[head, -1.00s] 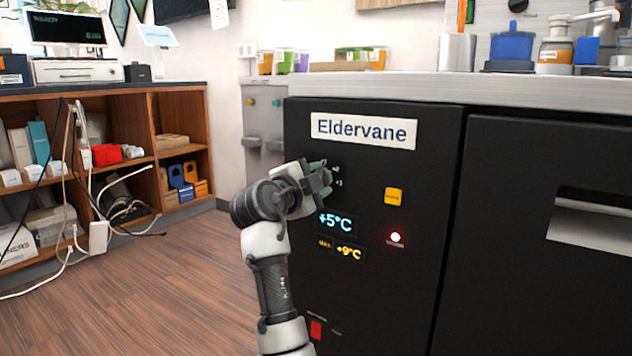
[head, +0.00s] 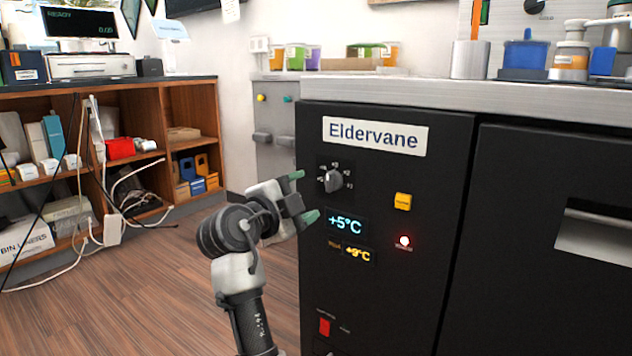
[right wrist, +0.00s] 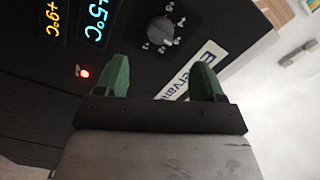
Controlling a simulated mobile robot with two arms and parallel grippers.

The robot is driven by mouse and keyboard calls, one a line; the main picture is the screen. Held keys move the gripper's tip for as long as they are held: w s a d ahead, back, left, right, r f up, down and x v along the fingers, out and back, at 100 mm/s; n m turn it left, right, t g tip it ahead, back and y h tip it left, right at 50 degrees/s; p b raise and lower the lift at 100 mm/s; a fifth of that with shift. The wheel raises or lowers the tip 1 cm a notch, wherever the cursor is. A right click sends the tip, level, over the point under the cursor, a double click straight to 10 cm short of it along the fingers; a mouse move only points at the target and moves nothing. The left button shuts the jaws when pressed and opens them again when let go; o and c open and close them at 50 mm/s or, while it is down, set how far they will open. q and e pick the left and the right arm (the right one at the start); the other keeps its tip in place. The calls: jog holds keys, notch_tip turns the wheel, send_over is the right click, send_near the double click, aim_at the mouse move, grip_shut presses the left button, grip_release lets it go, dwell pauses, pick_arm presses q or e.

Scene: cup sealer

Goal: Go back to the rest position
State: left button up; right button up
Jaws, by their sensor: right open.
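My right gripper (head: 306,196) is open and empty, with its green fingertips apart. It is in front of the left side of the black Eldervane fridge panel (head: 400,290), to the left of the round dial (head: 334,181). In the right wrist view the two green fingers (right wrist: 160,80) are spread with nothing between them. The dial (right wrist: 161,30) shows beyond them, clear of the fingers. The blue display (head: 346,224) reads +5°C and the yellow one below reads +9°C. My left gripper is not in view.
A yellow button (head: 402,201), a lit red lamp (head: 404,241) and a red switch (head: 324,327) are on the panel. A steel counter (head: 420,93) runs above it. Wooden shelves (head: 90,88) with cables stand at the left. The wooden floor (head: 150,290) between is clear.

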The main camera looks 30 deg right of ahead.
jog(key=shift+v, duration=1.05)
